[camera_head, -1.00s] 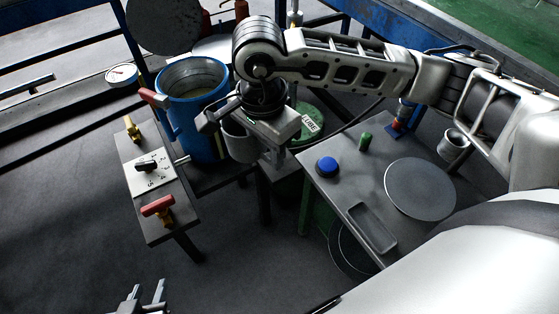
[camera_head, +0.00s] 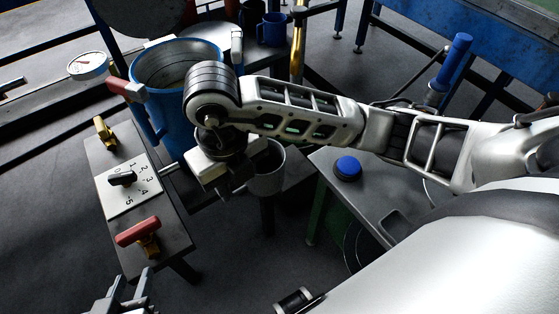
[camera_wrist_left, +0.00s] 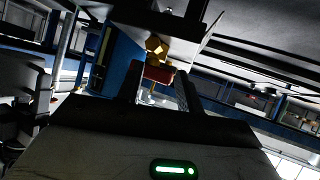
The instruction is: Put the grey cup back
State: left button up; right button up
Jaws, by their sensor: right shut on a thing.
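The grey cup (camera_head: 268,182) is upright, with its open mouth up. It is at the front of my right gripper (camera_head: 246,180), which is shut on it. The cup is right of the blue pot (camera_head: 171,70) and left of the grey side table (camera_head: 372,212). My right wrist hides part of the cup's rim and the grip. My left gripper (camera_head: 133,290) is open and empty at the bottom left of the head view. Its two separated fingers also show in the left wrist view (camera_wrist_left: 160,88).
A control bench with a dial plate (camera_head: 128,186), a red-handled valve (camera_head: 139,232) and a yellow valve (camera_head: 104,130) stands at left. A blue button (camera_head: 347,168) is on the side table. A blue mug (camera_head: 274,29) stands at the back.

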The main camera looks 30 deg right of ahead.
jog(key=w+d+f, duration=0.2)
jog(key=d+f, duration=0.1)
jog(key=w+d+f+b, duration=0.1)
jog(key=w+d+f, duration=0.2)
jog(key=d+f, duration=0.1)
jog(key=w+d+f, duration=0.3)
jog(key=d, duration=0.1)
jog(key=shift+w+d+f+b, duration=0.1)
jog(key=shift+w+f+b, duration=0.15)
jog(key=shift+b, duration=0.1)
jog(key=shift+w+d+f, duration=0.1)
jog(key=shift+d+f, duration=0.05)
jog(key=shift+f, duration=1.45)
jog(key=shift+f+b, duration=0.15)
jog(key=shift+b, duration=0.15)
jog(key=o, duration=1.2)
jog(key=shift+o, duration=0.2)
